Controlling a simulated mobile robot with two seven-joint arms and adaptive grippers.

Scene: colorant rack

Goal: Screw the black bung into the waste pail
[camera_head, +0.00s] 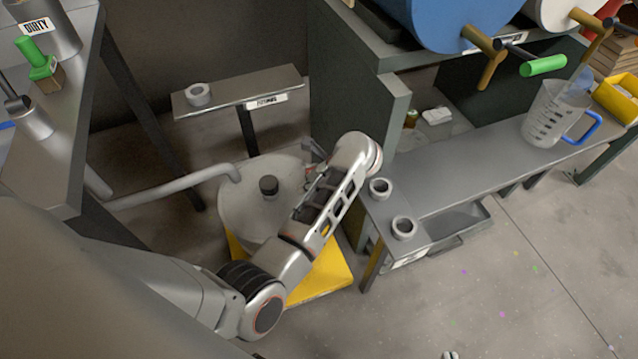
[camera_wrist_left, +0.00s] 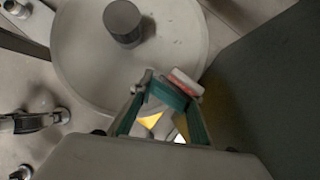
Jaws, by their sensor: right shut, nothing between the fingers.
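The waste pail (camera_head: 238,205) is a pale round drum with a flat top, and its top also fills the upper part of the left wrist view (camera_wrist_left: 80,65). The black bung (camera_head: 268,186) stands upright on that top and shows as a dark grey cylinder in the wrist view (camera_wrist_left: 123,22). I cannot tell how deep it sits. My left gripper (camera_head: 312,170) is at the pail's right rim, apart from the bung. Its teal-padded fingers (camera_wrist_left: 165,85) look parted, with no bung between them. My right gripper (camera_head: 449,355) shows only as shut tips at the bottom edge.
A grey pipe (camera_head: 165,192) ends over the pail's left rim. A yellow tray (camera_head: 325,275) lies under the pail. A grey shelf (camera_head: 240,92) holding a ring stands behind. A bench (camera_head: 480,175) with two rings and a jug (camera_head: 548,115) is at right. Floor at lower right is clear.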

